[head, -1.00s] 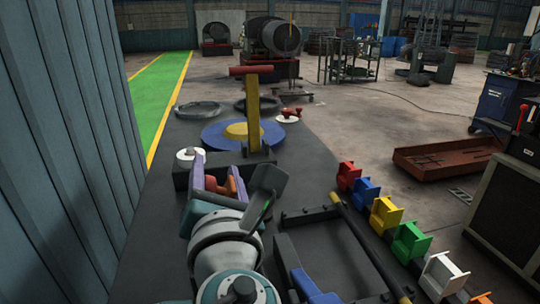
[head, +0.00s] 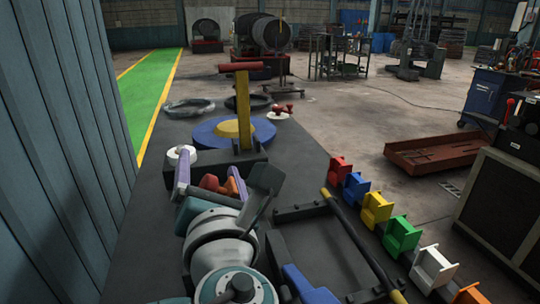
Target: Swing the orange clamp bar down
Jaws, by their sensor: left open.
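My left gripper (head: 211,180) is open, its two purple fingers apart at the end of the pale arm. An orange-red piece (head: 213,183), which looks like part of the clamp bar, shows between the fingers; I cannot tell whether they touch it. Its lower part is hidden by my gripper and wrist. Just beyond, a yellow post with a red crosspiece (head: 243,110) stands upright on a dark block. My right gripper is not in view.
A blue disc with a yellow hub (head: 205,135) lies behind the post. A corrugated wall (head: 60,160) is close on the left.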

